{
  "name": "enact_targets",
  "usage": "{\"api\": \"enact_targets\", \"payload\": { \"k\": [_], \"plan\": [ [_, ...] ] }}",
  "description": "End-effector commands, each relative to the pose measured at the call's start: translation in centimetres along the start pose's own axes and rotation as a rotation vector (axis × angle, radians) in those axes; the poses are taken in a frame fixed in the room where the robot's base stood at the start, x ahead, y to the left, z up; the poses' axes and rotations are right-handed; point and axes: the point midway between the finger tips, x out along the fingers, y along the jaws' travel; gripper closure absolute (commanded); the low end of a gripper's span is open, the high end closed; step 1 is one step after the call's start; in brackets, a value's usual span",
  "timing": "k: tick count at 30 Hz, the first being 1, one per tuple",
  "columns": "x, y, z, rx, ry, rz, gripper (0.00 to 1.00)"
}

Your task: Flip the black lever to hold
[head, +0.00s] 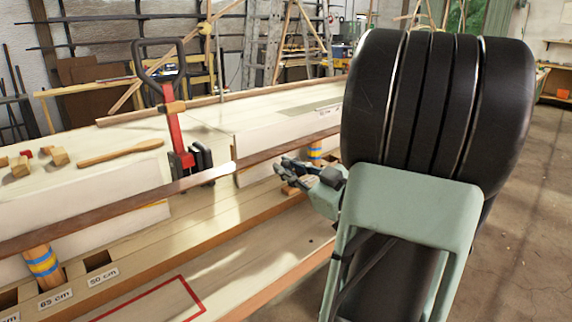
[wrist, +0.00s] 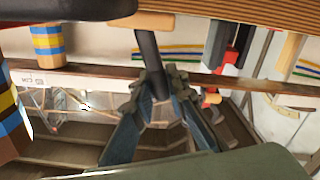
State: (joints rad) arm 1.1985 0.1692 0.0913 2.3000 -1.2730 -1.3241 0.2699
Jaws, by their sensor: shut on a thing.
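The black lever (wrist: 147,48) shows in the wrist view as a dark bar running from a small wooden piece (wrist: 143,21) down between my fingertips. My gripper (wrist: 155,86) is shut on its end. In the head view my gripper (head: 292,168) is at the right part of the bench, just above a small brown wooden block (head: 291,188). The lever is hard to tell from my dark fingers there. No hold mark is readable in either view.
A dark wooden lath (head: 125,203) runs along the bench. A red clamp (head: 176,133) with a black loop handle stands behind it. Striped posts (head: 43,264) and slots labelled 65 cm and 50 cm (head: 103,277) line the front. Loose wooden pieces (head: 120,151) lie at left.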

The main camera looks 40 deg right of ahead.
Motion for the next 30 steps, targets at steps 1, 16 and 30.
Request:
{"api": "enact_targets", "payload": {
  "k": [1,16,30],
  "plan": [
    [0.0,0.3,-0.5,0.032,-0.002,-0.001,1.00],
    [0.0,2.9,0.1,0.429,-0.004,-0.001,1.00],
    [-0.1,4.0,1.3,0.663,-0.002,0.001,1.00]
  ]
}}
